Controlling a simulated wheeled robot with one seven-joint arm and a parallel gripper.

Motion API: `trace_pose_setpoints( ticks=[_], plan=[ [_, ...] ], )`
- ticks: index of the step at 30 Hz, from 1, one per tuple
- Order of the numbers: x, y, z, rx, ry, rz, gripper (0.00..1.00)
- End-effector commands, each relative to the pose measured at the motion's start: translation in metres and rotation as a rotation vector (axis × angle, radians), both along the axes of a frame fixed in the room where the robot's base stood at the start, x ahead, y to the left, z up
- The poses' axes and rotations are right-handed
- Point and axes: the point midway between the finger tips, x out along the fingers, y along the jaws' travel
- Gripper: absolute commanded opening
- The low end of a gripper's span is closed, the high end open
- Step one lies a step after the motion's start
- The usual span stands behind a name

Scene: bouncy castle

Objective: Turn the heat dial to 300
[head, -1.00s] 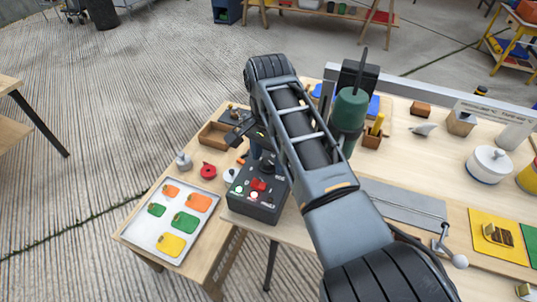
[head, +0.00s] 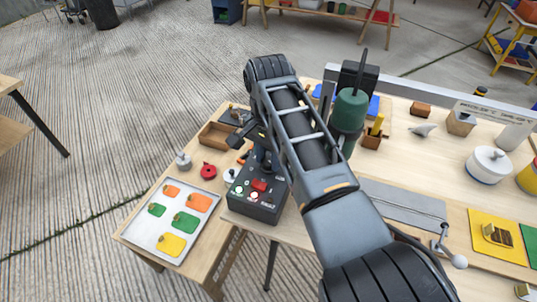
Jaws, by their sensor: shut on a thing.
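My arm reaches over the bench and bends down to the back of this box. My gripper (head: 262,165) is at the back part of the box's top, partly hidden behind my own arm. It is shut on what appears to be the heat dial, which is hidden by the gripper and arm. The dial's marks and the 300 setting cannot be read.
A tray (head: 150,240) with coloured tags lies on the lower left table. A red round item (head: 208,171), a grey weight-like item (head: 183,160) and a wooden box (head: 213,136) are near it. A green tool (head: 349,108) stands right of my arm.

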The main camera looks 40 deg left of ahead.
Motion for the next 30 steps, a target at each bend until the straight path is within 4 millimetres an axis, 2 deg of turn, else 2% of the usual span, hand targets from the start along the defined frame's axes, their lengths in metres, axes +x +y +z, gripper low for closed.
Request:
trace_pose_setpoints(
  ticks=[8,30],
  plan=[
    [-0.0001,-0.0003,0.0020,-0.002,0.001,0.188,0.05],
    [0.0003,0.0000,0.0009,0.000,0.000,0.890,0.05]
  ],
)
